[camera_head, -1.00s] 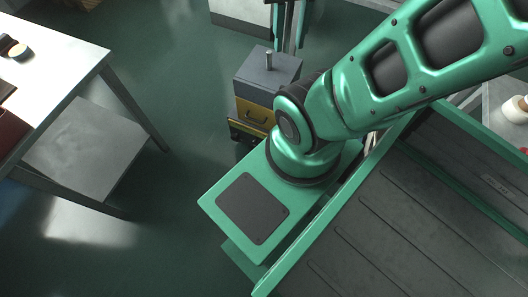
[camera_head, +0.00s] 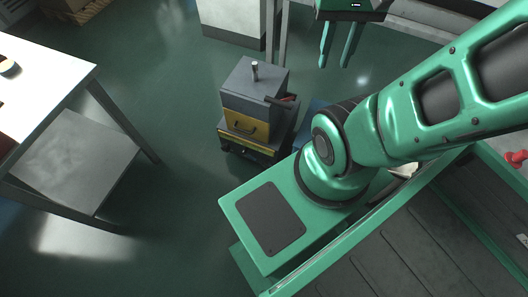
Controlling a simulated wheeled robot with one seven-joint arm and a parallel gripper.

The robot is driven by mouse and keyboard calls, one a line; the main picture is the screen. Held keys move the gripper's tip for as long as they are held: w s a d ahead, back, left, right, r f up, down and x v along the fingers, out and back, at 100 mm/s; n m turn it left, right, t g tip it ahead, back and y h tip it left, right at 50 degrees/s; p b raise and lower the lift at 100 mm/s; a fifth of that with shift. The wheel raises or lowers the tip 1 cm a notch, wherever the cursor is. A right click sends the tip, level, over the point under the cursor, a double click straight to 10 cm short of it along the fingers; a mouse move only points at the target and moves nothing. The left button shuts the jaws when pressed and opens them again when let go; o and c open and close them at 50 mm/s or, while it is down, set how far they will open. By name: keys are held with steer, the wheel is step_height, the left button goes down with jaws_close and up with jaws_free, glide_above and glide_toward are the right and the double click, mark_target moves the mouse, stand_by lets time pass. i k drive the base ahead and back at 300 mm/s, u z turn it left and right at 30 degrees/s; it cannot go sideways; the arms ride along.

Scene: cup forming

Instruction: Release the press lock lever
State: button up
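No press or lock lever can be made out for certain. My gripper (camera_head: 334,66) is at the top, right of centre, with its two green fingers apart and nothing seen between them. A grey box with a yellow drawer (camera_head: 245,124) stands below and left of my gripper, with a short metal post (camera_head: 255,71) on top. A dark reddish handle-like part (camera_head: 283,99) shows at the box's right side; I cannot tell what it is. My gripper is apart from the box.
A white-topped table (camera_head: 45,75) with a lower shelf (camera_head: 75,165) stands at the left. A pale cabinet (camera_head: 232,22) is at the top. A red object (camera_head: 516,158) shows at the right edge. Green floor (camera_head: 160,70) is clear between table and box.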

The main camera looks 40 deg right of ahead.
mark_target(251, 157)
steer(key=z, duration=1.3)
steer(key=k, duration=1.1)
steer(key=u, duration=1.15)
steer(key=i, duration=1)
